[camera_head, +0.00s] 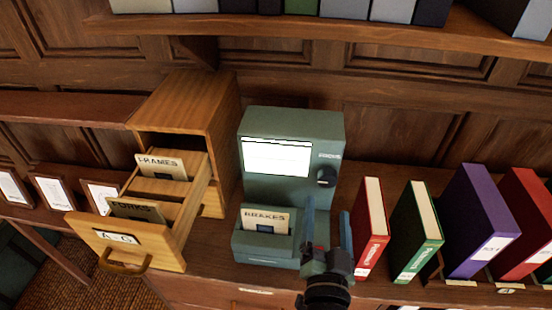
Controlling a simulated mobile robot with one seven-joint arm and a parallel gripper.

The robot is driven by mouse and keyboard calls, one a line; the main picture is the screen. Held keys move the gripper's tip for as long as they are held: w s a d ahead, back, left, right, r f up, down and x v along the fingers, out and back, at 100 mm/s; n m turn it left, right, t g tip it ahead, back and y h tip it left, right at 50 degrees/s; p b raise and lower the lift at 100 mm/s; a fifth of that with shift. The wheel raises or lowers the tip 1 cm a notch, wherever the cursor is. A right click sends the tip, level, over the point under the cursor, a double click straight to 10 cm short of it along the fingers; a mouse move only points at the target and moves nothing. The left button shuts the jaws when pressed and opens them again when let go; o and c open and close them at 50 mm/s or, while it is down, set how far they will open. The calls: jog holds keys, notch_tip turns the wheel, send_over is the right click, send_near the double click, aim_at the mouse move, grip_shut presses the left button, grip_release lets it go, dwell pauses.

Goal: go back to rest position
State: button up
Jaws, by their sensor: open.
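My gripper (328,236) is at the lower middle of the head view, with its two fingers apart and nothing between them. It is in front of the right part of a green machine (290,190) with a lit white panel and a dark knob. A red book (371,228) stands just right of my gripper. Whether the fingers touch the machine or the book cannot be told.
A wooden card box (190,100) at left has its "A-G" drawer (82,226) pulled out, holding cards "FRAMES" (163,166) and "FORKS" (135,210). Green (416,230), purple (480,220) and red books stand at right. A shelf (300,27) with binders runs above.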

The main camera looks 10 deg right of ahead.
jog(key=w+a+r+n+t+y, duration=0.1)
jog(key=a+r+t, duration=0.1)
jog(key=r, duration=0.6)
jog(key=w+a+r+n+t, duration=0.1)
jog(key=w+a+r+n, duration=0.15)
jog(key=r, duration=0.55)
jog(key=w+a+r+n+t+y, duration=0.1)
jog(key=a+r+t, duration=0.1)
jog(key=r, duration=0.6)
jog(key=s+a+r+n+t+y, duration=0.1)
jog(key=s+r, duration=0.3)
jog(key=r, duration=0.4)
jog(key=s+a+r+n+t+y, duration=0.1)
jog(key=s+a+r, duration=0.3)
jog(key=r, duration=0.4)
jog(key=s+a+r+n+t+y, duration=0.1)
jog(key=s+a+r+n+t, duration=0.1)
jog(key=r, duration=0.6)
jog(key=shift+s+a+r+t, duration=0.3)
jog(key=shift+s+a+t, duration=0.3)
jog(key=shift+s, duration=0.5)
jog(key=shift+a+f, duration=0.1)
jog(key=shift+f, duration=0.05)
